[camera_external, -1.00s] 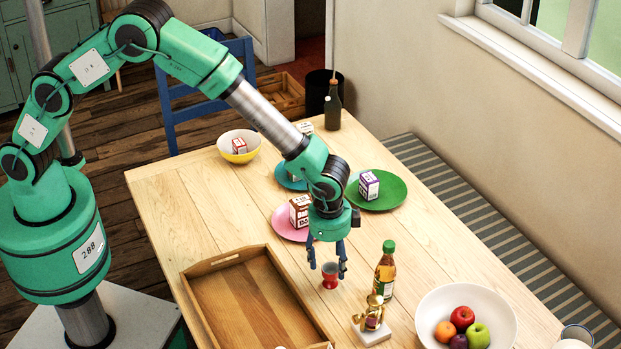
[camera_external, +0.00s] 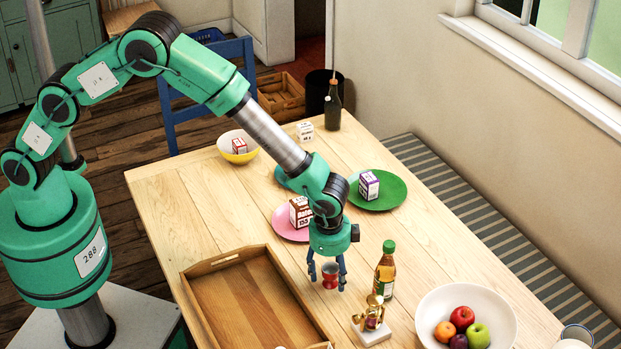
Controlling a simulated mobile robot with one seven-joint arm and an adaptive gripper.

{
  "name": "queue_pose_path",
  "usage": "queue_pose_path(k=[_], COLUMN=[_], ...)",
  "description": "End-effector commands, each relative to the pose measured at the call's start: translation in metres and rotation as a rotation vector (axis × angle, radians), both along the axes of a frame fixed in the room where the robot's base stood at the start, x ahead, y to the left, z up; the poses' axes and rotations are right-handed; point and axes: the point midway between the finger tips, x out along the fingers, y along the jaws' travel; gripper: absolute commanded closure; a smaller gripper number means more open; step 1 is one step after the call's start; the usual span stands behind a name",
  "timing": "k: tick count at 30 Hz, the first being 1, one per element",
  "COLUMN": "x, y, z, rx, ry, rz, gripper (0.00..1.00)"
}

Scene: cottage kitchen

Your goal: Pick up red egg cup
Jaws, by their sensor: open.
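The red egg cup (camera_external: 330,281) stands upright on the wooden table, a little right of the tray. My gripper (camera_external: 327,283) points down over it, open, with one finger on each side of the cup. I cannot tell whether either finger touches the cup. The cup's rim and upper side show between the fingers.
A wooden tray (camera_external: 187,290) lies to the left. A green-capped bottle (camera_external: 385,272) and a brass piece on a white base (camera_external: 372,333) stand close by on the right. A pink plate (camera_external: 283,228) with a box is behind. A white fruit bowl (camera_external: 430,310) is farther right.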

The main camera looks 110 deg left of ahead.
Motion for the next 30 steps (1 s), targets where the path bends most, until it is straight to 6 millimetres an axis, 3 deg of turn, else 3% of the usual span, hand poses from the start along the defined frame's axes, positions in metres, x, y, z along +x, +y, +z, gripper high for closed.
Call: queue_pose_path(k=[11, 18, 30], x=[0.0, -0.0001, 0.0001], y=[-0.0001, -0.0002, -0.0002], z=[0.0001, 0.0, 0.002], rx=[0.0, 0.0, 0.0], ry=[0.0, 0.0, 0.0], rz=[0.0, 0.0, 0.0], gripper=[0.44, 0.92, 0.92])
